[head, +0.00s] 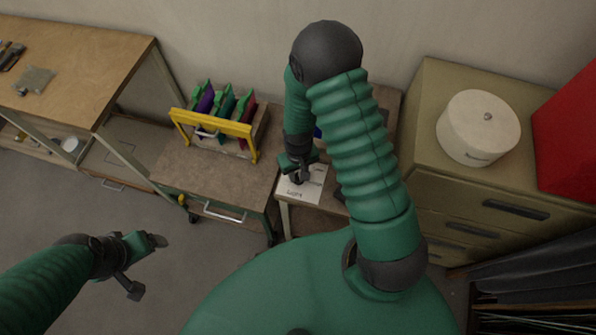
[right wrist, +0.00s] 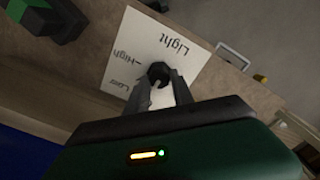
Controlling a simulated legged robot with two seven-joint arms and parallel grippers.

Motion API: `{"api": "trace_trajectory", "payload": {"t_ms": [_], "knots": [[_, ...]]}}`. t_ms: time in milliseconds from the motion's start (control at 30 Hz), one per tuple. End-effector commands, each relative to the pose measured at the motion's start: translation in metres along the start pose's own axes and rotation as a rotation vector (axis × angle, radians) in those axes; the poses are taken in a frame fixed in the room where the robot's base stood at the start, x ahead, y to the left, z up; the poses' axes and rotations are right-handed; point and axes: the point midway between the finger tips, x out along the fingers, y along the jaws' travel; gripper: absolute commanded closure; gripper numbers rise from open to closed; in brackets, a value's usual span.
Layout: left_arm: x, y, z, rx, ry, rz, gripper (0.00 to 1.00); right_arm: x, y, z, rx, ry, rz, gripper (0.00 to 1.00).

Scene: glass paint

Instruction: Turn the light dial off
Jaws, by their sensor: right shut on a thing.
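The light dial is a dark round knob (right wrist: 158,72) on a white plate (right wrist: 190,48) in the right wrist view. The plate carries the words "Light", "High" and "Low". My right gripper (right wrist: 162,85) is shut on the knob, with its fingers on either side of it. In the head view the white plate (head: 312,190) lies at the table's front edge, under my right gripper (head: 297,178), which hides most of the knob. My left gripper (head: 142,262) hangs over the floor at the lower left, away from the dial; its fingers look spread apart and hold nothing.
A yellow-framed rack (head: 213,135) with coloured items stands on the table left of the dial. A cabinet (head: 440,85) with drawers and a white round container (head: 478,128) stand to the right. A wooden workbench (head: 75,60) is at the left. Open floor lies at lower left.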

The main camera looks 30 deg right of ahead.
Motion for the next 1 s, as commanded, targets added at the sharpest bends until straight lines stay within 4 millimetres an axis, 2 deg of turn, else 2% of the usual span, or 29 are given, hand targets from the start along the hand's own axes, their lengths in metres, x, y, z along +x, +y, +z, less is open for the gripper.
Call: {"api": "trace_trajectory", "payload": {"t_ms": [33,300,733,767,900,1000], "knots": [[0.0003,0.0000,0.0001,0.000,0.000,0.000,0.19,0.0019,-0.0007,0.0067,-0.020,-0.017,-0.001,1.00],[0.0003,0.0000,0.0001,0.000,0.000,0.000,0.19,0.0021,0.0001,0.0072,-0.089,-0.018,-0.001,1.00],[0.0004,0.0000,0.0001,0.000,0.000,0.000,0.19,0.0022,0.0007,0.0074,-0.096,-0.019,-0.001,1.00],[0.0004,0.0000,0.0001,0.000,0.000,0.000,0.19,0.0022,0.0007,0.0073,-0.096,-0.019,-0.001,0.68],[0.0003,0.0000,0.0001,0.000,0.000,0.000,0.19,0.0016,0.0007,0.0050,-0.095,-0.013,0.000,0.50],[0.0003,0.0000,0.0001,0.000,0.000,0.000,0.19,0.0014,0.0007,0.0034,-0.095,-0.010,0.000,0.50]]}}
